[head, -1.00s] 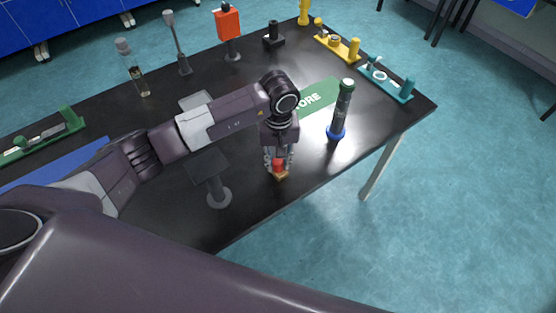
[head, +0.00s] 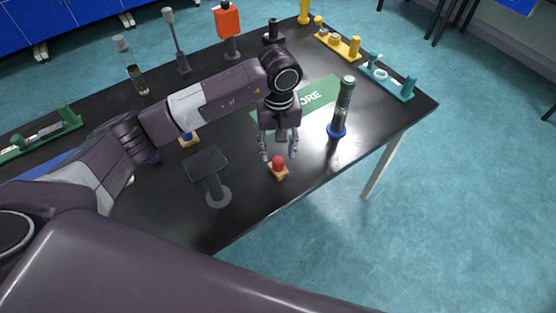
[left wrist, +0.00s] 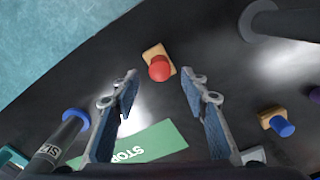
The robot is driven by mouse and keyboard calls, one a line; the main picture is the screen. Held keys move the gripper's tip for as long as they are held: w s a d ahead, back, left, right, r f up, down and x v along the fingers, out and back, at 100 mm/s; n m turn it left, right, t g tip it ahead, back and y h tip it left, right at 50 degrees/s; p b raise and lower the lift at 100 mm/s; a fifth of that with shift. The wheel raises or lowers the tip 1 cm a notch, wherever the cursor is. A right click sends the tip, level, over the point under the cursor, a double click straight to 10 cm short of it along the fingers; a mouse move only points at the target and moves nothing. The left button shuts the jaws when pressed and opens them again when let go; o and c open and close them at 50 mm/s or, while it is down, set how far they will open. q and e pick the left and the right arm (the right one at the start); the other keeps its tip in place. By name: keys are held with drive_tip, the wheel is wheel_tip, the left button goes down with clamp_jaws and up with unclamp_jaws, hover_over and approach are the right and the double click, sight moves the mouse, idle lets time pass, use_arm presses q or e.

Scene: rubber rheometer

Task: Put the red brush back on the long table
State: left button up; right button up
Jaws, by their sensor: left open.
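The red brush (head: 278,163) has a round red knob on a tan block. It stands upright on the black long table (head: 240,220) near its front edge. In the left wrist view the red brush (left wrist: 159,67) lies ahead of and between the fingertips, apart from them. My left gripper (head: 278,150) is open and empty, just above and behind the brush. Its two fingers (left wrist: 160,88) are spread wide in the left wrist view. My right gripper is not in view.
A grey stand (head: 208,165) is left of the brush, and a dark cylinder with a blue base (head: 337,130) is right. A green mat (head: 322,95) lies behind. Yellow (head: 338,46) and teal (head: 388,82) fixtures line the far right.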

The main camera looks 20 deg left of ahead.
sight(278, 159)
use_arm(q)
wheel_tip(278, 159, up, 7)
drive_tip(key=b, duration=0.1)
drive_tip(key=shift+b, duration=0.35)
